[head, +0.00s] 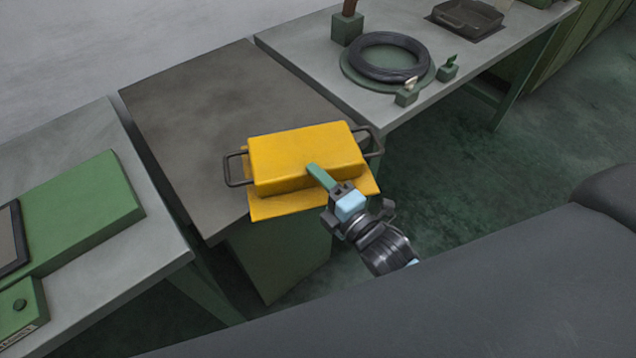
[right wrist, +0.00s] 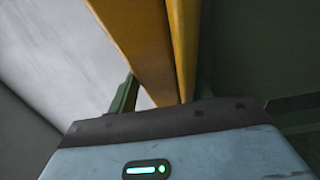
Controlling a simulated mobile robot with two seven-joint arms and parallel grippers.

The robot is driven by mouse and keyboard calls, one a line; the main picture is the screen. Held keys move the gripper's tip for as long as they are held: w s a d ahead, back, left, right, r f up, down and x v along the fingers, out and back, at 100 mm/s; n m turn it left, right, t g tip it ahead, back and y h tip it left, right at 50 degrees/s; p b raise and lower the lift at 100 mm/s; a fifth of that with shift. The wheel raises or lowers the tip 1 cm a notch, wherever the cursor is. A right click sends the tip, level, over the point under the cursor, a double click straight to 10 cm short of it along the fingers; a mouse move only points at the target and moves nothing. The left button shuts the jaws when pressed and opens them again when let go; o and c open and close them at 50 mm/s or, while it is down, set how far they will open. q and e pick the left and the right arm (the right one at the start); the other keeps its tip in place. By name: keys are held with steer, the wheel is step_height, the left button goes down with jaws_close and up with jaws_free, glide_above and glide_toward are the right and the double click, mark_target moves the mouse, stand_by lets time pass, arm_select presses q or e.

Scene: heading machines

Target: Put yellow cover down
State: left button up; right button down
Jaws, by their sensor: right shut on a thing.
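The yellow cover (head: 305,155) is a box-like lid with a flat flange and a dark loop handle at each end. In the head view it is over the front right part of the dark-topped cabinet (head: 215,110), its near flange reaching past the edge. I cannot tell whether it rests on the top. My right gripper (head: 320,176) is shut on the cover at its near side. In the right wrist view the yellow cover (right wrist: 145,40) runs up from between the fingers; a green finger (right wrist: 125,95) shows at its left. My left gripper is not in view.
At the back right, a grey table (head: 310,55) holds a black coil (head: 391,57) on a green disc, small green blocks and a dark tray (head: 467,17). At the left, another table carries a green case (head: 80,210). The cabinet top's left and back are clear.

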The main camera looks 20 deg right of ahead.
stand_by(0.4)
steer(key=c, duration=1.1)
jaws_free()
steer(key=shift+f, duration=0.3)
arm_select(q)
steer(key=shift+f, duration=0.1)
arm_select(e)
steer(key=o, duration=0.5)
steer(key=shift+r, duration=0.2)
arm_select(q)
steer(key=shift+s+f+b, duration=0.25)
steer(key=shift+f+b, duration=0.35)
steer(key=shift+b, duration=0.05)
arm_select(e)
steer(key=shift+v, duration=6.05)
steer(key=shift+f, duration=0.1)
